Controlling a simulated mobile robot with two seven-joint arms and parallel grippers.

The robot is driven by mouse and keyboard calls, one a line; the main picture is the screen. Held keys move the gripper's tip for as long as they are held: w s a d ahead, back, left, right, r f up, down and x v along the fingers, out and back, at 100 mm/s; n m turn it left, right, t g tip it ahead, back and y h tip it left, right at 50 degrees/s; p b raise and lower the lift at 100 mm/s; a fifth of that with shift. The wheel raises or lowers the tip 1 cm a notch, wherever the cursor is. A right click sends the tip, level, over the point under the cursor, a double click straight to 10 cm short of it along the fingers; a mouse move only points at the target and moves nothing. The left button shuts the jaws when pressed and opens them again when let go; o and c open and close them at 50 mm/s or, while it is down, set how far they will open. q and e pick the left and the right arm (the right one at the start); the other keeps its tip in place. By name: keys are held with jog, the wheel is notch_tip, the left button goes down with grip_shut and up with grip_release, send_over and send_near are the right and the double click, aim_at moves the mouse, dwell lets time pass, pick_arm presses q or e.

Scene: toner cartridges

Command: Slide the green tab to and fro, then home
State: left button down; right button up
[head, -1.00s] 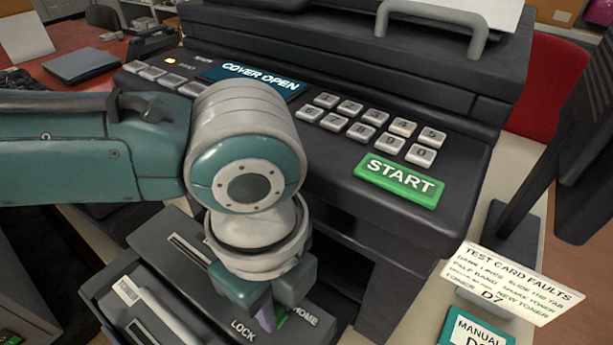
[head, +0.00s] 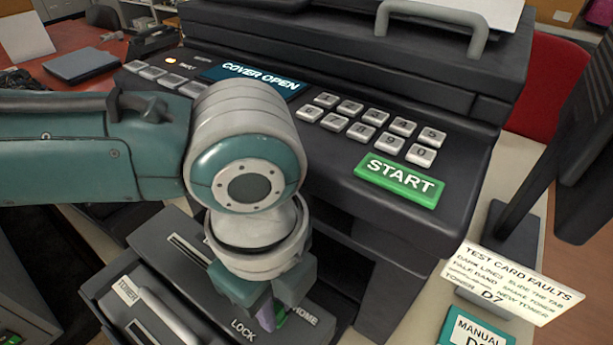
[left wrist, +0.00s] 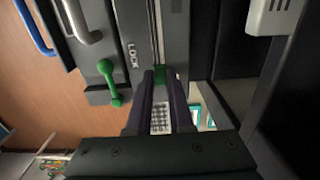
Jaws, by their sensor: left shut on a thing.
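The green tab (head: 281,318) sits at the HOME end of its slot on the printer's open front part, beside the HOME label. It also shows in the left wrist view (left wrist: 159,74) between the fingertips. My left gripper (head: 268,318) reaches down over it and is shut on the tab; its fingers (left wrist: 160,90) hide part of it. A green lock lever (left wrist: 112,85) stands beside the LOCK label in the left wrist view, apart from the fingers. My right gripper is not in view.
The printer's panel reads COVER OPEN (head: 259,77), with number keys and a green START button (head: 400,180). A TEST CARD FAULTS sign (head: 512,284) and a teal MANUAL (head: 475,329) stand at lower right.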

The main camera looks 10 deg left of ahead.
aim_at(180, 244)
pick_arm(q)
jog(key=shift+w+a, duration=0.1)
jog(key=w+a, duration=0.1)
jog(key=a, duration=0.1)
jog(key=w+a, duration=0.1)
jog(key=a, duration=0.2)
jog(key=w+a, duration=0.1)
jog(key=a, duration=0.1)
jog(key=shift+a, duration=0.35)
jog(key=w+a, duration=0.1)
jog(key=a, duration=0.1)
jog(key=w+a+b, duration=0.1)
jog(key=a, duration=0.2)
jog(key=w+a, duration=0.1)
jog(key=a, duration=0.2)
jog(key=shift+w+a, duration=0.1)
jog(key=shift+w, duration=0.15)
jog(key=c, duration=1)
grip_release()
jog(key=shift+a, duration=0.1)
jog(key=shift+o, duration=1)
notch_tip(180, 244, up, 10)
